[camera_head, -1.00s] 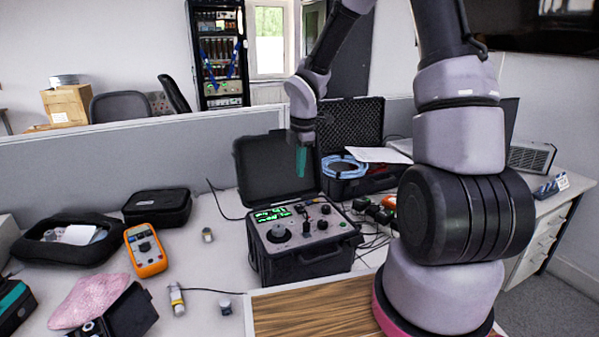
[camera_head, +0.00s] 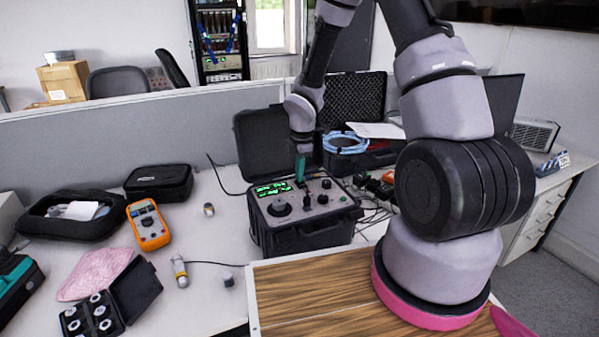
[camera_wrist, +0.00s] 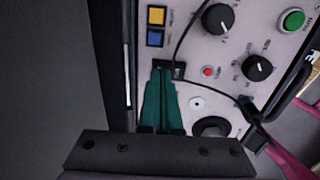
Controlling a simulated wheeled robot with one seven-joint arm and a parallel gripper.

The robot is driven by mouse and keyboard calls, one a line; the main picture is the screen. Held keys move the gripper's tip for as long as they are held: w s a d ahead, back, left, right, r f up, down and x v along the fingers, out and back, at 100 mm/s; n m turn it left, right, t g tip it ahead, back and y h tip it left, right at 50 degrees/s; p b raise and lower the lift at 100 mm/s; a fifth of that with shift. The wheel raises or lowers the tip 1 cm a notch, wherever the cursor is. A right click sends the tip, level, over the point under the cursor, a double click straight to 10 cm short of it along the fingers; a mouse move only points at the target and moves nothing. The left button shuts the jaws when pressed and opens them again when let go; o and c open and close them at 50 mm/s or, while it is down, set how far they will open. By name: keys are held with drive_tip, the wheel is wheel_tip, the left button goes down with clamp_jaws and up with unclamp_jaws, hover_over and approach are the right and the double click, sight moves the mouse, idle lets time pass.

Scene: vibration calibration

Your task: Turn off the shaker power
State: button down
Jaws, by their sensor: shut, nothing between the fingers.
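The shaker unit is a black case (camera_head: 300,240) with an open lid, a light grey control panel and a lit green display (camera_head: 271,189). My gripper (camera_head: 300,168) has teal fingers and is shut and empty, low over the back part of the panel. In the wrist view, the fingertips (camera_wrist: 162,72) are at a small black switch (camera_wrist: 179,70) on the panel (camera_wrist: 190,45), just left of it. I cannot tell whether they touch it. A yellow button (camera_wrist: 157,15), a blue button (camera_wrist: 155,37), black knobs (camera_wrist: 218,18) and a green button (camera_wrist: 292,19) are nearby.
A black cable (camera_wrist: 190,30) crosses the panel near the fingers. The raised case lid (camera_head: 262,140) stands behind. An orange multimeter (camera_head: 148,225), a black pouch (camera_head: 158,182) and a box of small parts (camera_head: 105,305) lie left. A foam-lined case (camera_head: 352,105) stands behind right.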

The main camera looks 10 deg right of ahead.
drive_tip(key=shift+f, duration=0.1)
drive_tip(key=shift+f, duration=0.2)
drive_tip(key=shift+s, duration=0.1)
drive_tip(key=shift+s, duration=0.1)
drive_tip(key=shift+s+d, duration=0.15)
drive_tip(key=shift+s, duration=0.6)
drive_tip(key=shift+w, duration=0.1)
